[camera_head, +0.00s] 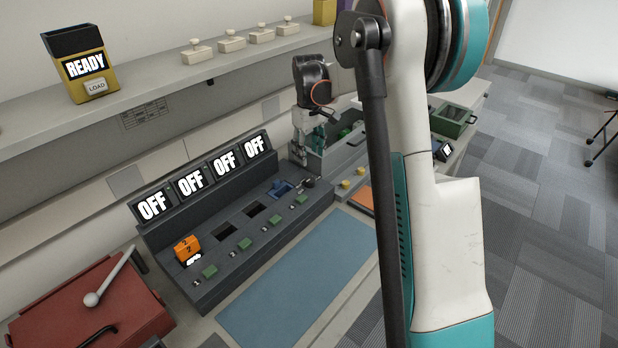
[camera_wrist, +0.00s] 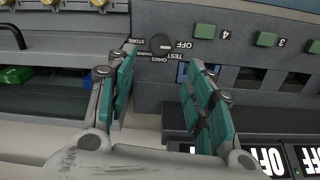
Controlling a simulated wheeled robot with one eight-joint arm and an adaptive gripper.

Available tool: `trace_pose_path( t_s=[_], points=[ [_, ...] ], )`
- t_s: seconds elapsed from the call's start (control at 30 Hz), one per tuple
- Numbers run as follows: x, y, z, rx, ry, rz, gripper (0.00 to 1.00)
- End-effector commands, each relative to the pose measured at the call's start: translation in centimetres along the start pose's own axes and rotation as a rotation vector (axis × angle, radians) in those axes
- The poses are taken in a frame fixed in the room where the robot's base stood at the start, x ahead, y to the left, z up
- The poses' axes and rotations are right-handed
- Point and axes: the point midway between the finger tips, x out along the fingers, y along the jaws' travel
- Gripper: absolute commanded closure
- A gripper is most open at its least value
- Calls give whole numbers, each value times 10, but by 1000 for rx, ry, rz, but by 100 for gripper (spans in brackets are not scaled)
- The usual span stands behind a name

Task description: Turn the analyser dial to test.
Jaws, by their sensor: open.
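The analyser (camera_head: 225,262) is a dark grey sloped bench unit with a row of screens reading OFF. Its dial (camera_wrist: 160,43) is a small round dark knob in the wrist view, with OFF, TEST, OHMS, CHARGE and STORE printed around it. Which label the knob points to is too small to be sure of. In the head view the dial (camera_head: 308,182) is at the unit's far right end. My gripper (camera_wrist: 161,64) is open and empty, pointing down over that end. In the wrist view the dial shows between and slightly beyond the fingertips, with no visible contact.
An orange pack (camera_head: 187,250) sits in the nearest bay and a blue one (camera_head: 280,188) in the farthest. Green buttons line the front edge. A grey bin (camera_head: 350,150) stands close to my gripper. A blue mat (camera_head: 300,280) lies bare in front.

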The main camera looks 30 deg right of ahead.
Motion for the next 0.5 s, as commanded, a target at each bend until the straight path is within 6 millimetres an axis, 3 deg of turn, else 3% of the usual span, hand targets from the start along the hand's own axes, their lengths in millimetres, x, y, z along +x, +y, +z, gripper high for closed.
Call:
trace_pose_path(
  t_s=[0.2, 0.5],
  points=[
    [48, 0, 0, 2, 1, 0, 52],
    [92, 0, 0, 2, 1, -1, 52]
  ],
)
